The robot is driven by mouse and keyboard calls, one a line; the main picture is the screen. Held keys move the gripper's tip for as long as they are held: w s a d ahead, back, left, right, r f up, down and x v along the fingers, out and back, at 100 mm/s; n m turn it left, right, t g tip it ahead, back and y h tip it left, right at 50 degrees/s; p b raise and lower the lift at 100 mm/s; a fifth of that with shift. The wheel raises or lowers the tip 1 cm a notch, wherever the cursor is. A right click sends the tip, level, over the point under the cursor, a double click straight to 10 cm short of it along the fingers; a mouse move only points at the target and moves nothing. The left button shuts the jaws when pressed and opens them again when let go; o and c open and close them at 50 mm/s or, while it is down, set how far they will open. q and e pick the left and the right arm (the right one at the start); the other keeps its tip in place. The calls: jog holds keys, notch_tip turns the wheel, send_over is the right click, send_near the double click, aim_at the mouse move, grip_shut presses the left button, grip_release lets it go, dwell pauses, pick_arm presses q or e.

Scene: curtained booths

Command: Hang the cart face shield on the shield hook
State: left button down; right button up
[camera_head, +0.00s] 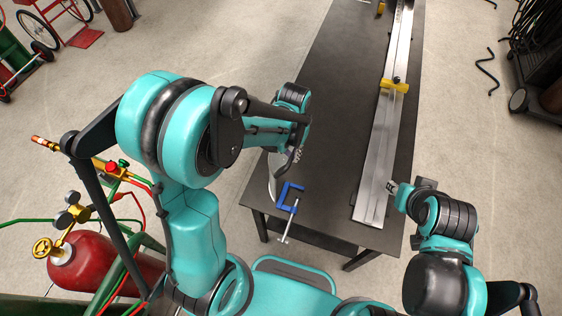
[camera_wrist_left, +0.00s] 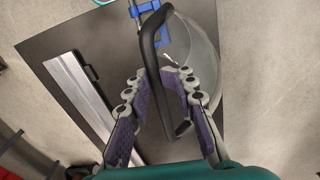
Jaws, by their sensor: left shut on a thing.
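The face shield has a black headband (camera_wrist_left: 152,50) and a clear curved visor (camera_wrist_left: 200,45) in the left wrist view. My left gripper (camera_wrist_left: 160,85) is shut on the headband, which passes between its two purple-padded fingers. In the head view the visor (camera_head: 272,178) shows as a pale curved edge over the table's near left part, with my left gripper (camera_head: 302,145) mostly hidden by the arm. My right gripper (camera_head: 392,188) is at the table's right edge, beside the metal rail; its finger opening is too small to judge. I cannot make out the shield hook.
A dark table (camera_head: 325,100) bears a long metal rail (camera_head: 382,130) with a yellow clamp (camera_head: 394,86). A blue clamp (camera_head: 290,195) grips the near edge, close to the visor. Floor left of the table is open.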

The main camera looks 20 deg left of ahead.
dwell(0.3)
pick_arm(q)
jog(key=shift+r+p, duration=0.45)
jog(key=shift+r, duration=0.05)
jog(key=shift+r+p, duration=0.45)
jog(key=shift+r, duration=0.25)
jog(key=shift+r+p, duration=0.5)
jog(key=shift+r, duration=0.15)
jog(key=shift+r+p, duration=0.4)
jog(key=shift+r, duration=0.2)
